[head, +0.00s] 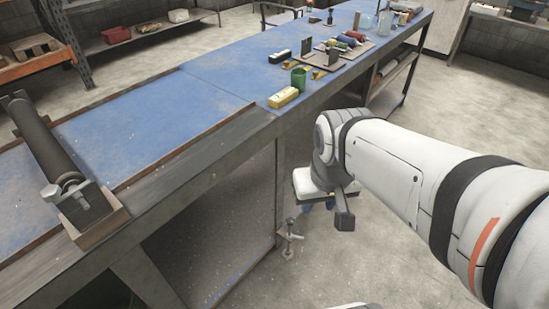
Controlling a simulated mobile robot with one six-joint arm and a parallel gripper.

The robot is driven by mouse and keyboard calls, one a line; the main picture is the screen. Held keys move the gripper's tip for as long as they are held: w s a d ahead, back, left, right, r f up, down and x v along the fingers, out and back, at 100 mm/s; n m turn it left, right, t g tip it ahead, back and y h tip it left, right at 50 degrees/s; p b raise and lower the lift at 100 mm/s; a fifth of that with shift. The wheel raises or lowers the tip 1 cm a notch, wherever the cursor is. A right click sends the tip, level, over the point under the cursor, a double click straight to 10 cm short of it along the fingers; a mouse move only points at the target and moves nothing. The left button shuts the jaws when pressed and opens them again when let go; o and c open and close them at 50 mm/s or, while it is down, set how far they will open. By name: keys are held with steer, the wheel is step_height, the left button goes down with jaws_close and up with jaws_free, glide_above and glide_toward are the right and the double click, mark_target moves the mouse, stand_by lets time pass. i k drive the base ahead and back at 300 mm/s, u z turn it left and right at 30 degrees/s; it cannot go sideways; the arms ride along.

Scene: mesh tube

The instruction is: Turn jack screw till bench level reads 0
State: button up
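A small metal screw fitting, apparently the jack screw (290,239), stands at the foot of the bench's near corner leg. A yellow block (284,97), possibly the bench level, lies on the blue bench top (160,110) near the front edge. Its reading is too small to tell. My gripper (330,208) hangs beside the bench edge, above and right of the screw fitting and apart from it in the picture. One dark finger shows; the rest is partly hidden by my wrist, and its opening is unclear.
A green cup (299,78) and several small tools stand on the bench. A dark roller (45,150) on a bracket is at the left. A rack (70,40) stands behind. The concrete floor (400,265) right of the bench is free.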

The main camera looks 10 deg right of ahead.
mark_target(290, 221)
steer(key=z, duration=0.15)
steer(key=i, duration=0.7)
steer(key=u, duration=1)
steer(key=k, duration=1)
steer(key=z, duration=0.65)
steer(key=i, duration=1)
steer(key=z, duration=0.05)
